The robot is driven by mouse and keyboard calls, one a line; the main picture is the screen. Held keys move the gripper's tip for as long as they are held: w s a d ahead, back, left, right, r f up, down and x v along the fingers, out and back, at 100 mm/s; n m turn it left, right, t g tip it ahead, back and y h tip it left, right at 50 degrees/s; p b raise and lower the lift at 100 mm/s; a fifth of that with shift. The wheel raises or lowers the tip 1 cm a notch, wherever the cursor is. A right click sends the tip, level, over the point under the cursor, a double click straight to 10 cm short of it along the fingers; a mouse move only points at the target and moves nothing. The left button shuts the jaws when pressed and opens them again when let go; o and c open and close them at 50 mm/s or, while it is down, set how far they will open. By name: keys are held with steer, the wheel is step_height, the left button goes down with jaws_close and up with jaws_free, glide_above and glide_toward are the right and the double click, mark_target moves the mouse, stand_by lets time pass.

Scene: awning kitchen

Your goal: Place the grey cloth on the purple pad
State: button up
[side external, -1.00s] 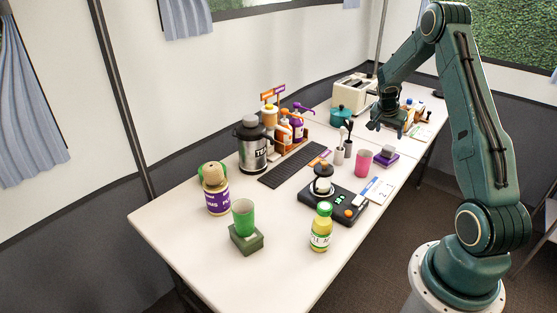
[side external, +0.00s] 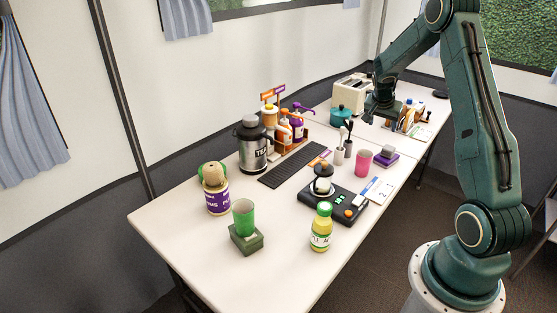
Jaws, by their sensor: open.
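The purple pad (side external: 379,161) lies flat on the white table, right of the pink cup. A small grey folded piece, which looks like the grey cloth (side external: 389,150), rests on top of the pad. My gripper (side external: 380,117) is open, above and behind the pad, apart from it and the cloth. It is near the teal pot and the toaster. Its fingers are small and dark in this view, and nothing shows held between them.
A teal pot (side external: 340,116), toaster (side external: 352,88) and bottles (side external: 407,115) are farther back. The front right table edge lies close to the pad.

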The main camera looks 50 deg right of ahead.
steer(key=a+r+n+t+y, duration=0.15)
steer(key=a+r+n, duration=0.25)
steer(key=a+r, duration=0.7)
steer(key=a+r+n+t+y, duration=0.15)
steer(key=a+r+n, duration=0.35)
steer(key=a, duration=0.9)
steer(key=s+a+r+n+t+y, duration=0.2)
steer(key=s+a+n, duration=0.6)
steer(key=s+a, duration=0.9)
steer(key=shift+a+r+y, duration=0.4)
steer(key=shift+a+r, duration=0.05)
steer(key=shift+r, duration=0.15)
